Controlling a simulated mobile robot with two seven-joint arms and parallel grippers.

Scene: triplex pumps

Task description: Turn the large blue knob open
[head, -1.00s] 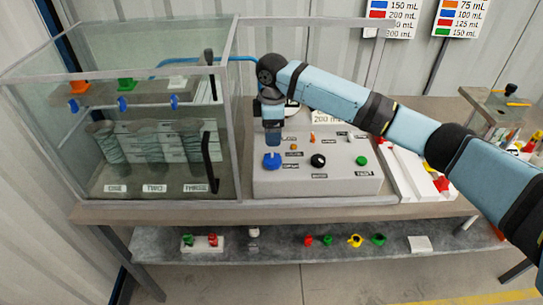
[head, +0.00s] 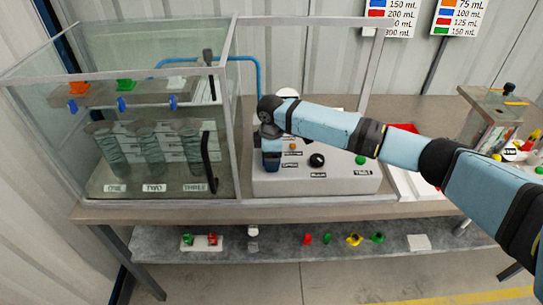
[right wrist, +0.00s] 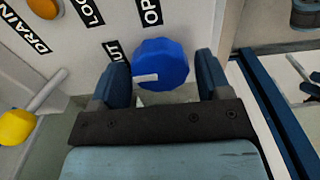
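The large blue knob (right wrist: 160,55) is on the control panel face in the right wrist view. Its white pointer mark lies roughly level, pointing left toward a partly hidden label ending in "UT". A label starting "OP" stands above the knob. My right gripper (right wrist: 163,76) is open with one finger on each side of the knob, with narrow gaps. In the head view, my right gripper (head: 271,163) is down at the left front of the grey control box (head: 330,183) and hides the knob. My left gripper is not in view.
The box also carries a black knob (head: 317,160), a green button (head: 360,160) and an orange button (head: 292,146). A glass tank (head: 238,120) stands close on the left. A white tray (head: 408,186) is on the right.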

